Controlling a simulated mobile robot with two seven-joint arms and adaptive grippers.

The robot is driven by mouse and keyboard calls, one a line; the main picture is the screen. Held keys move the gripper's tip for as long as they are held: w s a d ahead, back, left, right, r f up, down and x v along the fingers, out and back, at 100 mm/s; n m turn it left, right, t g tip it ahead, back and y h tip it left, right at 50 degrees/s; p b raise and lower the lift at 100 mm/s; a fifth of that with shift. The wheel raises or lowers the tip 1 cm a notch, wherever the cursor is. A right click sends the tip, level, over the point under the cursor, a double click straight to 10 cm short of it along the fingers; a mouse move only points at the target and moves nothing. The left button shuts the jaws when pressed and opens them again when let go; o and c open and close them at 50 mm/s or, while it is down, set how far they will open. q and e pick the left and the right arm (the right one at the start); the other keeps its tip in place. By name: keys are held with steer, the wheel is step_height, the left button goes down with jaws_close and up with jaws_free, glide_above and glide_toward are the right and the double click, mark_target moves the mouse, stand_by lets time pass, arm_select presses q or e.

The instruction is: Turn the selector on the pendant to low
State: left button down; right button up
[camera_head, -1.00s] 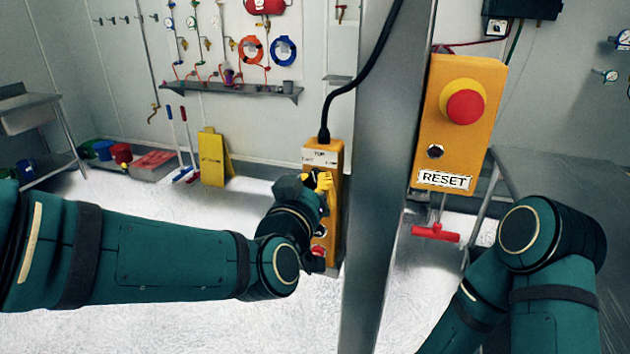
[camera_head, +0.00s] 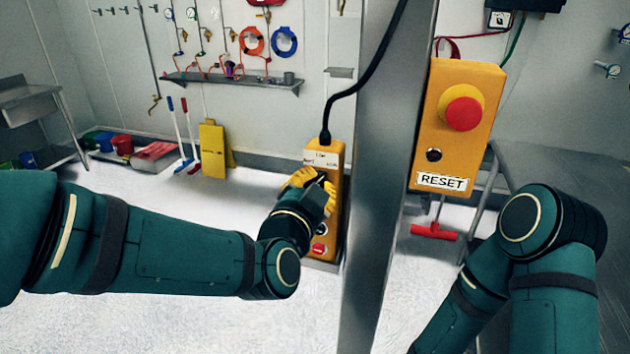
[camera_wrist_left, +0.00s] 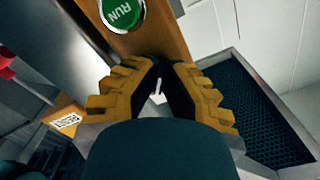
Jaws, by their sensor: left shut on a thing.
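The pendant (camera_head: 326,155) is an orange box hanging on a black cable, left of a grey post. A white label, too small to read, is near its top. It also shows in the left wrist view (camera_wrist_left: 160,38). My left gripper (camera_head: 318,184) is at the pendant's upper front, its yellow fingers shut on the selector. In the left wrist view the fingers (camera_wrist_left: 160,76) meet around the selector (camera_wrist_left: 158,93), of which a pale mark shows; its setting cannot be read. My right arm is in view at right, but its gripper is not.
On the pendant are a green RUN button (camera_wrist_left: 122,11) and a red button (camera_head: 318,248) below my gripper. The grey post (camera_head: 383,140) stands right beside the pendant. An orange box with a red stop button (camera_head: 462,112) and RESET label is further right.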

arm_select(q)
steer(key=shift+r+m, duration=0.1)
steer(key=shift+m, duration=0.6)
steer(key=c, duration=1.1)
jaws_free()
steer(key=shift+o, duration=0.2)
step_height(320, 180, up, 10)
